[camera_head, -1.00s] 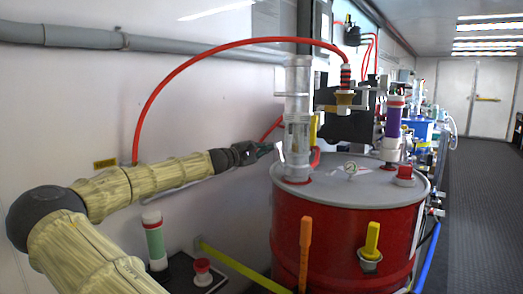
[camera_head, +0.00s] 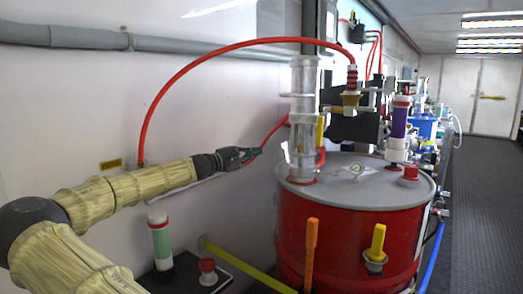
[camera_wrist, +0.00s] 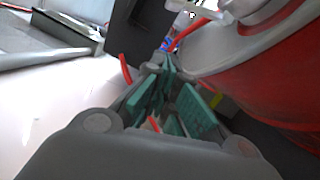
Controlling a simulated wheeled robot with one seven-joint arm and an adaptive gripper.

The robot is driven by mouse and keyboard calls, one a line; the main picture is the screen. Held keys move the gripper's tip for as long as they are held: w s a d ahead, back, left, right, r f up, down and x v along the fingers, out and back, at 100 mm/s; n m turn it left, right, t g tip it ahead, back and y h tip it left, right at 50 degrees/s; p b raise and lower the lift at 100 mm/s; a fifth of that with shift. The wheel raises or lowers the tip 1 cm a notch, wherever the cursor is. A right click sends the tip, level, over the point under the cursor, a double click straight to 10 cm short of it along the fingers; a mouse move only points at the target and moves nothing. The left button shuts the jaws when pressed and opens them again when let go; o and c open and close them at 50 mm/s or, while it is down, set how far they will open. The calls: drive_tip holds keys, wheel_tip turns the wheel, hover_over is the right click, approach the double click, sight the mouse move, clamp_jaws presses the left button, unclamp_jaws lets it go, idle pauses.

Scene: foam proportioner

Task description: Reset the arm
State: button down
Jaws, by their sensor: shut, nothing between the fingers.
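My gripper (camera_head: 256,152) is at the end of my arm, to the left of the clear cylinder on the red drum (camera_head: 345,235). Its fingers are shut with nothing held. In the wrist view my gripper (camera_wrist: 168,62) shows green pads that converge at the tips. The red drum also fills the right side of the wrist view (camera_wrist: 285,85). A red hose (camera_head: 200,68) arches above my forearm from the wall to the fitting over the drum.
The clear cylinder (camera_head: 304,110) stands on the drum's grey lid. An orange handle (camera_head: 311,250) and a yellow handle (camera_head: 378,240) are at the drum's front. A green-and-white cylinder (camera_head: 160,243) and a red knob (camera_head: 207,268) stand below my arm. The floor (camera_head: 480,200) at right is clear.

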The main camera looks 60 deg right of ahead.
drive_tip(key=shift+v, duration=2.45)
